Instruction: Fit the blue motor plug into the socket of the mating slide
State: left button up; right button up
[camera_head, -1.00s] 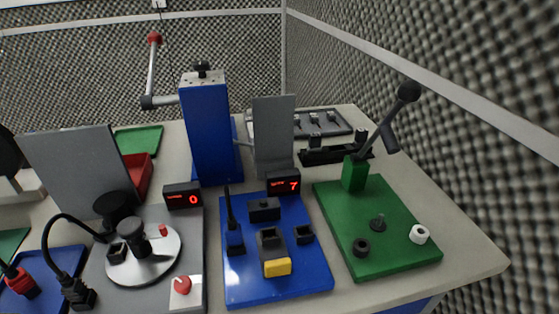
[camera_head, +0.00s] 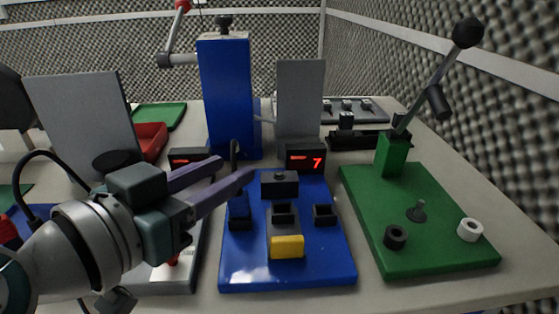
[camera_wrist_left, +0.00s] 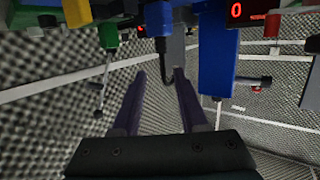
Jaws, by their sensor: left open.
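The blue motor plug (camera_head: 239,213) stands at the left side of the blue base plate (camera_head: 290,273), its black cable rising from its top. It also appears at the top of the left wrist view (camera_wrist_left: 158,18), with the cable between my fingers in that picture. The slide with the yellow front (camera_head: 287,246) is right of the plug and has a dark socket on top. My left gripper (camera_head: 238,168) is open and empty; its purple fingers reach in from the left near the cable, above the plug. Whether they touch the cable I cannot tell. My right gripper is not in view.
A black block (camera_head: 279,184) and a small black socket (camera_head: 324,214) sit on the blue plate. The display showing 7 (camera_head: 305,158) and a tall blue column (camera_head: 228,100) stand behind. A green lever plate (camera_head: 420,225) is to the right. My left arm covers the grey station.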

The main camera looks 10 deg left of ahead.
pick_arm(q)
jog(key=shift+a+x, duration=0.1)
jog(key=shift+x, duration=1.45)
jog(key=shift+a+x, duration=0.15)
jog(key=shift+x, duration=1.4)
jog(key=shift+c, duration=0.4)
grip_shut()
